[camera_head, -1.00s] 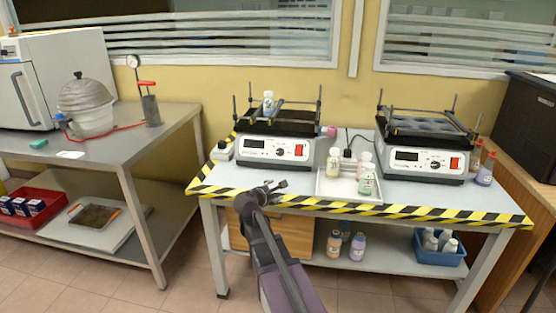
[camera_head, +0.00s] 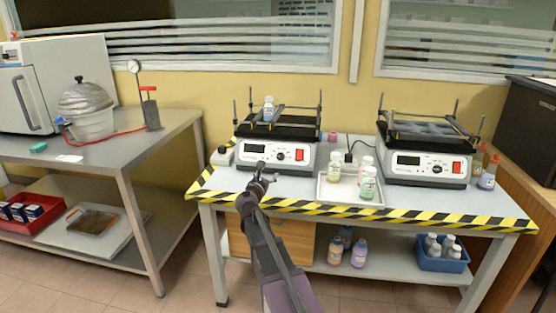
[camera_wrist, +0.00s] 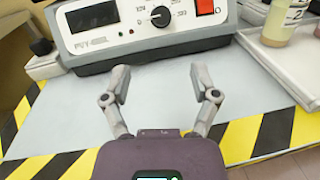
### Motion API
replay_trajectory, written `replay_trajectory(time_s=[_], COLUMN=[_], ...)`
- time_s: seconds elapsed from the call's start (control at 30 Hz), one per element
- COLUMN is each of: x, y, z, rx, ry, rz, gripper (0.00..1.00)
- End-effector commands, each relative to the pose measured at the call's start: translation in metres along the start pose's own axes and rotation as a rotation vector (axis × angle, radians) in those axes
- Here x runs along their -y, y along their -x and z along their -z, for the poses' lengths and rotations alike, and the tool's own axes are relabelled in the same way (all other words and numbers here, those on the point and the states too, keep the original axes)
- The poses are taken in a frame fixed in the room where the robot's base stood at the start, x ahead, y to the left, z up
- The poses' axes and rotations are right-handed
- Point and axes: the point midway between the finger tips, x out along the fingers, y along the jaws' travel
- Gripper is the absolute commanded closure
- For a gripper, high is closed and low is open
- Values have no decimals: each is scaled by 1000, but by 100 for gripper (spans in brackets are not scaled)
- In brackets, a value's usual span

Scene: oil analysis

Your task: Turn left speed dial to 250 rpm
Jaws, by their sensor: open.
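The left shaker (camera_head: 275,156) stands on the table with a bottle (camera_head: 269,108) on its top platform. In the wrist view its front panel shows a dark display, a black speed dial (camera_wrist: 160,16) with a printed scale around it, and a red switch (camera_wrist: 204,7). The dial's exact setting is too small to tell. My gripper (camera_wrist: 162,84) is open and empty, its fingers spread apart below the dial and short of the panel. In the head view my gripper (camera_head: 262,176) is in front of the left shaker, over the table's front part.
A white tray (camera_head: 350,197) with several bottles stands right of the left shaker. A second shaker (camera_head: 428,165) is further right. Yellow-black tape (camera_head: 420,215) runs along the table's front edge. The table between the tape and the left shaker is clear.

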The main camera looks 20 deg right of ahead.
Motion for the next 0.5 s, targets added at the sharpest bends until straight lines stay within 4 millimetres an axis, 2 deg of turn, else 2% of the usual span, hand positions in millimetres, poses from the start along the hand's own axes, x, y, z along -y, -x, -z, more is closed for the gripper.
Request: replay_trajectory(time_s=[0.27, 0.5], x=[0, 0], y=[-20, -54], z=[0, 0], rx=[0, 0], ry=[-1, -1], rz=[3, 4], gripper=[23, 23])
